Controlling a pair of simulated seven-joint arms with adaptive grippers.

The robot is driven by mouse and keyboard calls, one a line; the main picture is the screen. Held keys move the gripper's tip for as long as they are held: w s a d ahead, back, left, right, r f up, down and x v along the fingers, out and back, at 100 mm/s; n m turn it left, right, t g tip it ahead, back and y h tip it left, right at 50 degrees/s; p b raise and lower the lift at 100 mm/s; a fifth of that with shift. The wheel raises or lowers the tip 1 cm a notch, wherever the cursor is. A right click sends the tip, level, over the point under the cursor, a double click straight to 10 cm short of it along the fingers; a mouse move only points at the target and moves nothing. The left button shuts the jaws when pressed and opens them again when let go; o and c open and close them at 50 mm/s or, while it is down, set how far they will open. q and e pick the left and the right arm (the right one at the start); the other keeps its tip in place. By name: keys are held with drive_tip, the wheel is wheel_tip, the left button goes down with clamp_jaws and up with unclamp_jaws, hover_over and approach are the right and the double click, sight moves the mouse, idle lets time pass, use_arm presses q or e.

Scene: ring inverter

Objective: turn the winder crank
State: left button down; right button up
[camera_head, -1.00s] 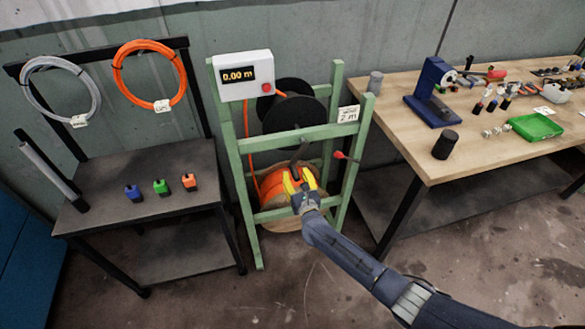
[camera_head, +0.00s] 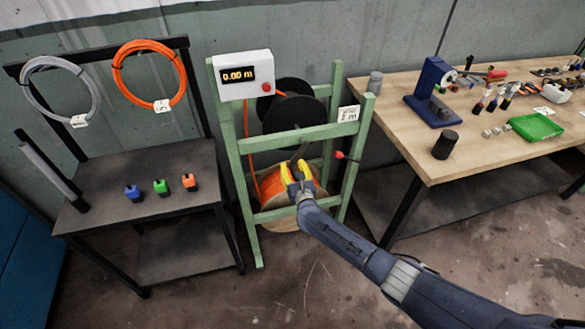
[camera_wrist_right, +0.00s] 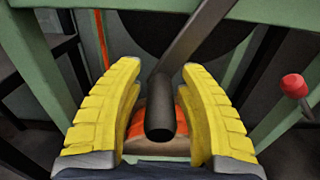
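The winder is a green frame (camera_head: 233,170) holding a dark spool (camera_head: 296,113) above and an orange cable drum (camera_head: 270,186) below. Its crank shows in the right wrist view as a grey metal arm (camera_wrist_right: 193,45) with a dark cylindrical handle (camera_wrist_right: 160,118) pointing toward the camera. My right gripper (camera_head: 296,172) is at the crank in front of the drum. In the right wrist view the yellow fingers of this gripper (camera_wrist_right: 162,70) are spread on both sides of the handle, with visible gaps. My left gripper is not in view.
A meter box (camera_head: 243,75) on the frame reads 0.00 m. A red-knobbed lever (camera_head: 340,155) sticks out at the frame's right, also seen in the right wrist view (camera_wrist_right: 294,86). A dark rack (camera_head: 140,215) stands left, a wooden workbench (camera_head: 440,165) right.

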clamp_jaws()
drive_tip(key=shift+s+a, duration=0.1)
